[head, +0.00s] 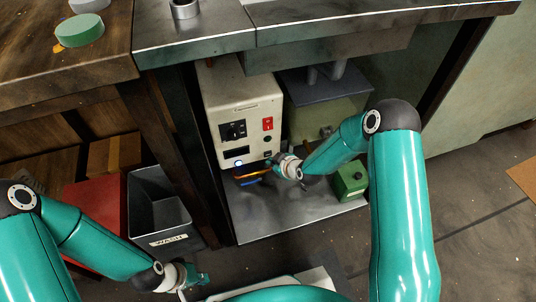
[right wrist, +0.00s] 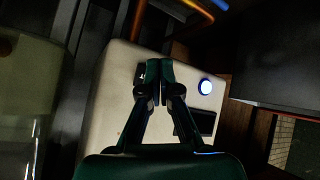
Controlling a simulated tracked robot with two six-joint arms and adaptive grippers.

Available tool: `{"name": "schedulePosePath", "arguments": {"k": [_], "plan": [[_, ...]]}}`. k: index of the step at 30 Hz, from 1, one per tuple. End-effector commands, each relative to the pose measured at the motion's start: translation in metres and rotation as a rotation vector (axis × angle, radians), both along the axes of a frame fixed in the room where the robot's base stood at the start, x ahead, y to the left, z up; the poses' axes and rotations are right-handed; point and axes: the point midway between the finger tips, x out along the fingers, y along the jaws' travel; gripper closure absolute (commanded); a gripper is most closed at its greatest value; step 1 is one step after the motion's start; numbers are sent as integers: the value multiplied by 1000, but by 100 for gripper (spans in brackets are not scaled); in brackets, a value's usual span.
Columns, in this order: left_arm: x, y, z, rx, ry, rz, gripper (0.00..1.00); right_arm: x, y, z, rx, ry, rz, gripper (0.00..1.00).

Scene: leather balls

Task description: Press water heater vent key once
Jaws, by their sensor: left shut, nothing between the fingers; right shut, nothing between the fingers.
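The water heater (head: 226,98) is a cream box inside the cabinet in the head view. Its front carries a dark control panel (head: 232,130), a red switch (head: 267,123) and a dark display slot (head: 236,153). A round key with a white-blue glow (head: 239,162) sits low on the front; it also shows in the right wrist view (right wrist: 205,86). My right gripper (head: 250,174) is shut and empty by the heater's lower front. In the right wrist view its fingertips (right wrist: 160,75) are left of the glowing key; contact cannot be told. My left gripper (head: 205,275) is shut and empty at the bottom, away from the heater.
Orange and blue pipes (head: 250,179) run beneath the heater. A green box (head: 350,180) stands on the metal shelf (head: 270,222) at right. A grey bin marked WASH (head: 160,210) stands at left. The metal counter (head: 330,22) overhangs the heater.

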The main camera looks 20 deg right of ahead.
Motion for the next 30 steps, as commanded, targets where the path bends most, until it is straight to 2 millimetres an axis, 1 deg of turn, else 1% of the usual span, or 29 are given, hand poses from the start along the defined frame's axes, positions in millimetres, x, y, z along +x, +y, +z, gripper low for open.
{"name": "schedulePosePath", "arguments": {"k": [5,15,19,30], "plan": [[0,0,0,0,0,0,100,-5,0,0,0,2,1,100],[0,0,1,0,0,0,100,-37,-1,-1,1,3,0,100],[0,0,1,0,0,0,100,-47,-1,0,0,2,1,100],[0,0,1,0,0,0,100,-50,-2,0,0,0,0,100]]}}
